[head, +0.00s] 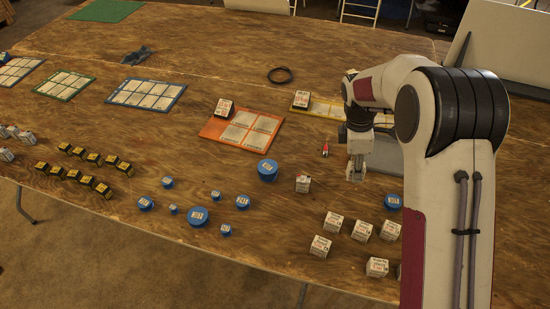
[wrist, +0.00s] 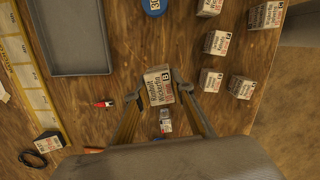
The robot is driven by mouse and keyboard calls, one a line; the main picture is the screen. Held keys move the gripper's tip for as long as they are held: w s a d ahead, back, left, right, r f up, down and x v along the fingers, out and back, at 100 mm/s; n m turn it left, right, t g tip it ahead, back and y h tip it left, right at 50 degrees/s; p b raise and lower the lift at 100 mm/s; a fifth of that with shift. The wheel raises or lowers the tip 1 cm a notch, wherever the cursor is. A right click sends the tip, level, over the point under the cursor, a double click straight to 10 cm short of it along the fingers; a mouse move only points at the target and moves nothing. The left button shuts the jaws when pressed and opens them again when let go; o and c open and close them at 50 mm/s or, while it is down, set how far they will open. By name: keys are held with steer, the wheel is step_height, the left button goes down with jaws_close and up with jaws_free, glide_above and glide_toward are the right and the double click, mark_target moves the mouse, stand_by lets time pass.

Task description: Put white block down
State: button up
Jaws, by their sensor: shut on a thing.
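My gripper (head: 355,172) hangs over the wooden table right of the middle in the head view. In the wrist view my gripper (wrist: 162,93) is shut on a white block (wrist: 158,82), which has dark and red print and a "B" label. The held block is hard to make out in the head view. It appears to be above the table, but its exact height cannot be told. Another white block (head: 303,184) sits on the table to the left of my gripper; it also shows between the fingers in the wrist view (wrist: 165,122).
Several white blocks (head: 362,230) stand toward the front edge. An orange board (head: 213,128) and a yellow board (head: 325,108) lie behind. Blue round containers (head: 267,170) stand left.

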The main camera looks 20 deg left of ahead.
steer(key=w+a+n, duration=0.3)
steer(key=a+n, duration=0.2)
steer(key=n, duration=0.1)
steer(key=n+t+y, duration=0.1)
steer(key=n+y, duration=0.1)
steer(key=n, duration=0.8)
glide_above(308, 171)
steer(key=shift+s+f, duration=0.1)
steer(key=shift+s, duration=0.25)
steer(key=shift+f, duration=0.15)
steer(key=shift+f, duration=3)
steer(key=shift+f, duration=1.85)
steer(key=shift+f, duration=0.15)
